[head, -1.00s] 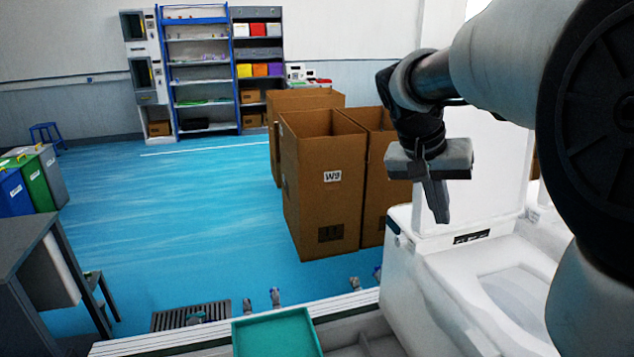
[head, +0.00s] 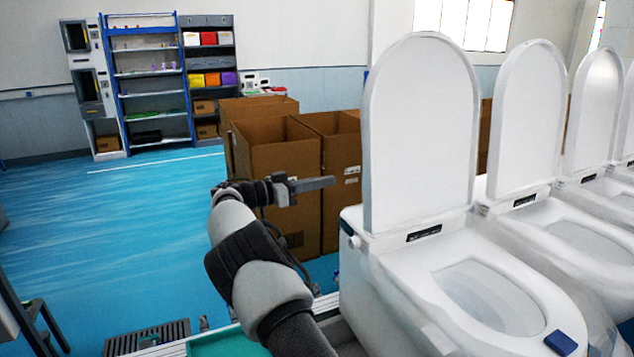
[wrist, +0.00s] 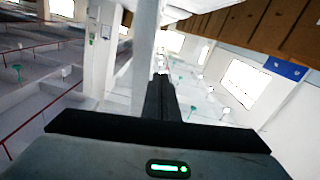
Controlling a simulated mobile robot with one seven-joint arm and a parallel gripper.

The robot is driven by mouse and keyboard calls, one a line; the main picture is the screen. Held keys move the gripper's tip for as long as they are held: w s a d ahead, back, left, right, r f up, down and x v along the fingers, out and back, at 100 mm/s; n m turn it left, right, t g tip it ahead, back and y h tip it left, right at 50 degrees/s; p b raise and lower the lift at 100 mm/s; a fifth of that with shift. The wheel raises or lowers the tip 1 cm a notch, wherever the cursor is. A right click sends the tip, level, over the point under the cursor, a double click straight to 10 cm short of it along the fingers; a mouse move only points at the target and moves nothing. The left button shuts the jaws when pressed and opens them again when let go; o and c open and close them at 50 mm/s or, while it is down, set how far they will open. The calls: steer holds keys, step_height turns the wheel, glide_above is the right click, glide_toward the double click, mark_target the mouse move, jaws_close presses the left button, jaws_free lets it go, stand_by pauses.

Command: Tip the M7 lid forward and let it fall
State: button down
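The nearest toilet (head: 400,275) has its white lid (head: 420,135) standing upright at the back of the bowl. No M7 mark is readable, so I cannot tell from lettering that this is the M7 lid. My gripper (head: 330,183) is left of this lid in the head view, level with its lower half, its fingers pointing right towards it. A gap shows between the fingertips and the lid's left edge. The fingers are together and empty; they also show together in the wrist view (wrist: 161,90). The wrist view does not clearly show the lid.
More toilets with raised lids (head: 530,115) stand in a row to the right. Cardboard boxes (head: 275,160) stand behind my gripper. A blue shelf rack (head: 150,85) is at the far wall. A blue square (head: 561,343) lies on the nearest toilet's front. Open blue floor lies left.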

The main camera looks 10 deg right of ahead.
mark_target(368, 174)
steer(key=w+d, duration=0.1)
steer(key=d, duration=0.3)
steer(key=d+b, duration=0.1)
steer(key=d, duration=0.4)
steer(key=w+d+b, duration=0.1)
steer(key=d, duration=0.4)
steer(key=shift+w, duration=0.35)
steer(key=shift+a+b, duration=0.1)
steer(key=shift+b, duration=0.2)
